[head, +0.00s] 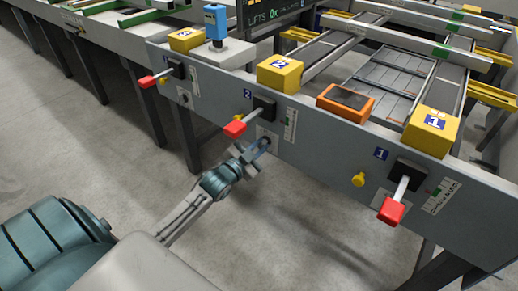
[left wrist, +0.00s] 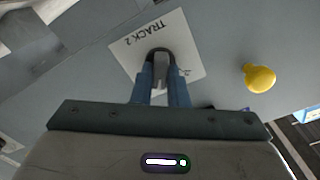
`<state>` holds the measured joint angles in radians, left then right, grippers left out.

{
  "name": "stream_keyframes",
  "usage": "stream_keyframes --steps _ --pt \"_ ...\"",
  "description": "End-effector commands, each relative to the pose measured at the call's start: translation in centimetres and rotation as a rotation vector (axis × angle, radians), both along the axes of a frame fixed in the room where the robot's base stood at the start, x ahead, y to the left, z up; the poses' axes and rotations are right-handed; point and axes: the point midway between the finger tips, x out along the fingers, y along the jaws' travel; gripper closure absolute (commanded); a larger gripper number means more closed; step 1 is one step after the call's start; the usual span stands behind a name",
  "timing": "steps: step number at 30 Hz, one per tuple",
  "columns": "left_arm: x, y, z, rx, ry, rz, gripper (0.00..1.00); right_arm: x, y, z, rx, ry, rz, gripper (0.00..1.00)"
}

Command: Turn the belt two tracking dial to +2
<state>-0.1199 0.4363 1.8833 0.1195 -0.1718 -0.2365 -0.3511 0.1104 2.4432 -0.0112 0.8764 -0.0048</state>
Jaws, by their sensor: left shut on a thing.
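The belt two tracking dial (left wrist: 161,66) is a dark round knob with a grey grip bar, on a white plate (left wrist: 190,47) marked TRACK 2, upside down in the left wrist view. In the head view its plate (head: 268,132) is on the grey front panel, below and right of the blue 2 sign (head: 247,95). My left gripper (head: 259,148) reaches it from the front; its blue fingers (left wrist: 161,82) are shut on the dial's bar, one on each side. The dial's setting cannot be read. My right gripper is not in view.
A red-tipped lever (head: 235,128) sticks out just left of the dial. A yellow knob (left wrist: 258,78) is beside the plate in the left wrist view. Belt one's red-tipped lever (head: 392,209) and yellow knob (head: 358,180) stick out at right. The floor before the panel is clear.

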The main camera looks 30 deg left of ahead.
Motion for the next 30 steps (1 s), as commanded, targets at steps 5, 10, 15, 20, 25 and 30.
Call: stream_keyframes --steps 5,10,15,20,25,30 --pt "0.00 -0.02 -0.13 0.084 -0.006 0.001 1.00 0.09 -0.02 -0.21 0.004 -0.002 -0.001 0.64" --pt "-0.01 -0.03 -0.11 0.130 -0.009 0.001 1.00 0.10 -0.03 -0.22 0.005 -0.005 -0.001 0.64" --pt "-0.01 -0.03 -0.09 0.146 -0.009 0.000 1.00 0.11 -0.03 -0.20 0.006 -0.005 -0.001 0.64" --pt "-0.01 -0.03 -0.09 0.147 -0.009 0.000 1.00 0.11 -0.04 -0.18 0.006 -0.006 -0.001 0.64" --pt "-0.01 -0.04 -0.09 0.147 -0.009 0.000 1.00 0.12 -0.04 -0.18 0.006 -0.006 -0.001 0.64" --pt "-0.01 -0.03 -0.08 0.146 -0.011 0.001 0.65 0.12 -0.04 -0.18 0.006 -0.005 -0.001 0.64"
